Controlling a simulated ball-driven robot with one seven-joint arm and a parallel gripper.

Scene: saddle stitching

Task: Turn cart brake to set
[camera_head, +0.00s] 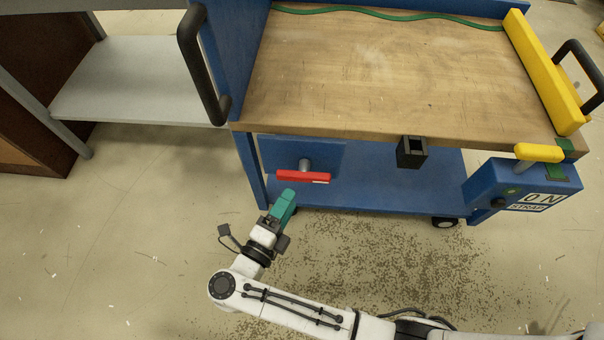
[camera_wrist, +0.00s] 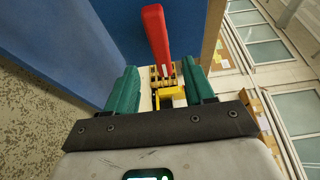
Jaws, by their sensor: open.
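The cart (camera_head: 340,190) is blue with a wooden top. A red brake handle (camera_head: 303,177) lies level on a grey pivot on the cart's front, below the left part of the top. In the wrist view the red handle (camera_wrist: 156,38) is straight ahead, beyond the fingertips and between their lines. My gripper (camera_head: 288,192) has green fingers and is just below and in front of the handle, apart from it as far as I can tell. In the wrist view my gripper (camera_wrist: 160,88) is open with nothing between its two fingers.
A yellow lever (camera_head: 538,153) sits on a blue box with "ON" and "STRAP" labels at the cart's right. A black holder (camera_head: 411,152) hangs from the front edge. A grey shelf (camera_head: 140,92) stands at left. The floor in front is clear, with scattered specks.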

